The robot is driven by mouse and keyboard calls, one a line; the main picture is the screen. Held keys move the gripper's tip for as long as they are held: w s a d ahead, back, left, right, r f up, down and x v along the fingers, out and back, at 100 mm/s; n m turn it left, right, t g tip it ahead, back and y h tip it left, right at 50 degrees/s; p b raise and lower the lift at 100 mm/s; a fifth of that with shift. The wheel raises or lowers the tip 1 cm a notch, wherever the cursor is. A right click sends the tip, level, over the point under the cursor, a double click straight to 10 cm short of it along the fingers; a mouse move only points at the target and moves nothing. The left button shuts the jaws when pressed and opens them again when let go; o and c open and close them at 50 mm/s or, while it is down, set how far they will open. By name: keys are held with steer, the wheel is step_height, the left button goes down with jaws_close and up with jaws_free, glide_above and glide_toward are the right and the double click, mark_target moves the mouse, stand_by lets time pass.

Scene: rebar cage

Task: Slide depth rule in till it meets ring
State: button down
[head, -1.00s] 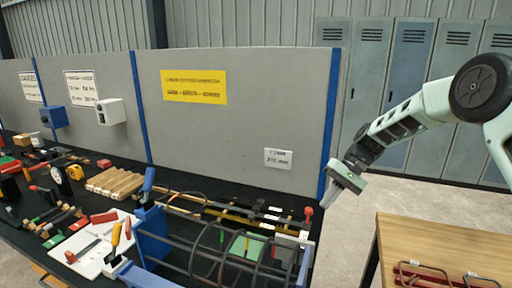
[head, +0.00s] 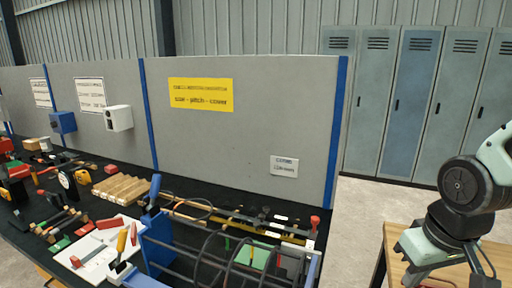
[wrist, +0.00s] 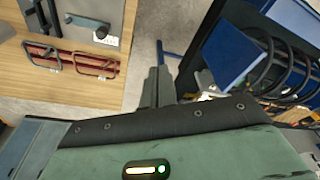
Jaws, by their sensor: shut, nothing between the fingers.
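The rebar cage, dark bars with round rings (head: 232,252), lies in a blue frame (head: 157,240) at the front of the black bench. Its rings (wrist: 283,70) also show at the right of the wrist view. I cannot pick out the depth rule for sure in either view. My gripper (wrist: 157,88) is shut and empty in the wrist view, with its fingers side by side above the gap between the wooden table and the cage bench. In the head view my arm reaches down at the right, and the fingertips are not visible.
A wooden table (wrist: 60,88) carries red-and-dark handled bars (wrist: 70,60) and a grey plate (wrist: 100,15). A white board (head: 97,255) with hand tools, wooden bars (head: 121,188) and several tools crowd the bench's left. A grey partition (head: 240,140) stands behind it.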

steer(key=s+a+r+n+g, duration=0.1)
steer(key=s+a+n+g, duration=0.1)
steer(key=s+a+n, duration=0.4)
steer(key=s+a, duration=0.5)
steer(key=a, duration=0.2)
steer(key=shift+s+r, duration=0.2)
steer(key=shift+s, duration=0.2)
stand_by(1.5)
